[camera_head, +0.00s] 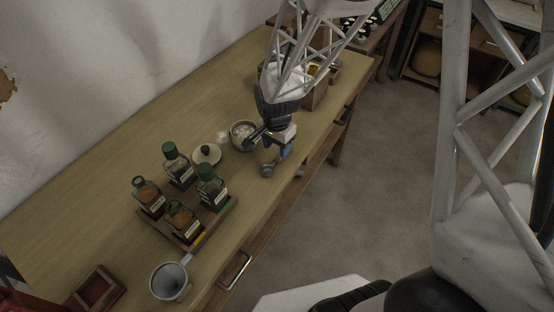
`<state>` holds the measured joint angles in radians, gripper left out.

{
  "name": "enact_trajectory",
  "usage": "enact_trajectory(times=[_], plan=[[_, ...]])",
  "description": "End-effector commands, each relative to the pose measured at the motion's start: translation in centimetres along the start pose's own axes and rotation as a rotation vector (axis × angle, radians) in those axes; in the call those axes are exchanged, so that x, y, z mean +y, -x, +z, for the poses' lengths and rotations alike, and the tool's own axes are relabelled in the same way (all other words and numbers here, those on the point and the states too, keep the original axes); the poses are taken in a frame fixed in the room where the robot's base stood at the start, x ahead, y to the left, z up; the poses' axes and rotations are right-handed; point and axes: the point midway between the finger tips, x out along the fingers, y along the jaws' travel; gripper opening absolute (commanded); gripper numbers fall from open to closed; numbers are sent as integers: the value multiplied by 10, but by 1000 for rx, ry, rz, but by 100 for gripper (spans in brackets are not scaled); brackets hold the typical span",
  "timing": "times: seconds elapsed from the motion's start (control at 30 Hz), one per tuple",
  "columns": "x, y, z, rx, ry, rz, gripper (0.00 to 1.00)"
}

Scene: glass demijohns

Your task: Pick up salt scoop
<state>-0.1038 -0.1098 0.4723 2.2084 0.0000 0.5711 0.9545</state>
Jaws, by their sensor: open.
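My gripper (266,143) reaches down over the bench, just right of a small round bowl (243,129) that holds pale white contents, possibly salt. Its jaws are open. A small blue-grey object (272,163) shows directly below the jaws, near the front edge of the bench; it may be the salt scoop, but it is too small to be certain. I cannot tell whether the jaws touch it. The gripper and wrist hide part of the area around the bowl.
A lid with a dark knob (206,154) lies left of the bowl. A metal funnel or cup (170,281) and a small red-brown box (95,288) stand nearer. A wooden box (316,94) stands behind my arm. The bench's wall side (110,135) is clear.

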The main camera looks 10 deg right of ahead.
Motion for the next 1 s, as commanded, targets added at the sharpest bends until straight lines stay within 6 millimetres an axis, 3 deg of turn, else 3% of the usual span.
enact_trajectory(times=[0.47, 1.0], plan=[[0, -6, 0, 0, 0, 0, 52], [2, -52, -2, 0, 0, 0, 52]])
